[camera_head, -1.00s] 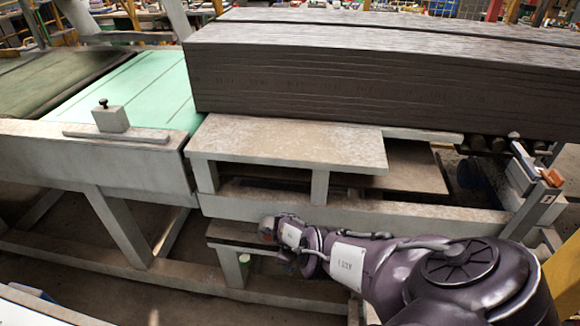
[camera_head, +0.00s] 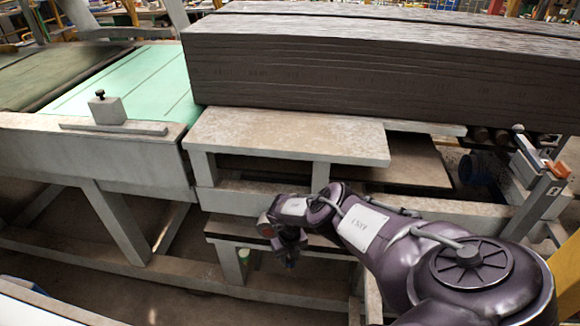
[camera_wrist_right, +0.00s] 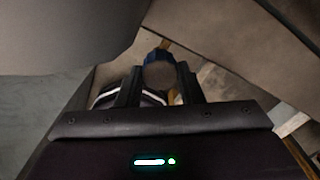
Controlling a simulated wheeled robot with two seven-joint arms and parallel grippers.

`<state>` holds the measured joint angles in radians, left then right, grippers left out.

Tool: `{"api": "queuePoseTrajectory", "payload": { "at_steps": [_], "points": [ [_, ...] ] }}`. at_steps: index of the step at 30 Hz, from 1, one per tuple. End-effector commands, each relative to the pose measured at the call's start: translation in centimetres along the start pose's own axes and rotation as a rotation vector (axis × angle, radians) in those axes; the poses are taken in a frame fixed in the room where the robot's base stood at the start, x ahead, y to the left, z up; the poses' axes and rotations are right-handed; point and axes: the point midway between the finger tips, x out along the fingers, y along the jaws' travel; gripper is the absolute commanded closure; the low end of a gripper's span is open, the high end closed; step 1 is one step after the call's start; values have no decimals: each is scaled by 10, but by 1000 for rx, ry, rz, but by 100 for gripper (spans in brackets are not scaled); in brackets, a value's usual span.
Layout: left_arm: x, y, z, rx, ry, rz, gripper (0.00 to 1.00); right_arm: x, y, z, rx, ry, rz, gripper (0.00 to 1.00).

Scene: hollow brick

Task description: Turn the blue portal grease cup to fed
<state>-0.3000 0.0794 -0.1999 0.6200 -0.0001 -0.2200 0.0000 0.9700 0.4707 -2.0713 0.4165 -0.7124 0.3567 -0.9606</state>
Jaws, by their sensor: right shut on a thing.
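The blue portal grease cup (camera_wrist_right: 158,55) shows in the right wrist view as a blue ribbed edge behind a round grey face, between the fingertips. My right gripper (camera_wrist_right: 160,82) is shut on it, one dark finger on each side. In the head view my right gripper (camera_head: 290,262) points down under the front rail of the grey frame, and the cup cannot be made out clearly there. How far the cup is turned cannot be told. My left gripper is not in view.
A grey shelf (camera_head: 285,135) and frame rail (camera_head: 420,210) lie just above and behind my right wrist. A small green item (camera_head: 243,257) is left of the gripper under a lower ledge. A large dark ribbed stack (camera_head: 380,75) rests behind. A green belt (camera_head: 130,85) runs at left.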

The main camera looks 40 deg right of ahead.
Motion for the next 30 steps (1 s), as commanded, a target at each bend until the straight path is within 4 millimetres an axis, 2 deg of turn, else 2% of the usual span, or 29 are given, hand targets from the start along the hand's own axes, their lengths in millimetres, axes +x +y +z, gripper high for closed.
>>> {"api": "queuePoseTrajectory", "payload": {
  "at_steps": [9,23,24,25,30],
  "points": [
    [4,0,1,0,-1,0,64,0,0,0,87,2,1,89],
    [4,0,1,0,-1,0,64,0,0,0,96,2,0,89],
    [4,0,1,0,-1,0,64,0,0,0,96,2,0,61],
    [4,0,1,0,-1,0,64,0,0,0,96,2,0,57],
    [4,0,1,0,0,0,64,0,0,0,95,2,0,57]
  ]
}}
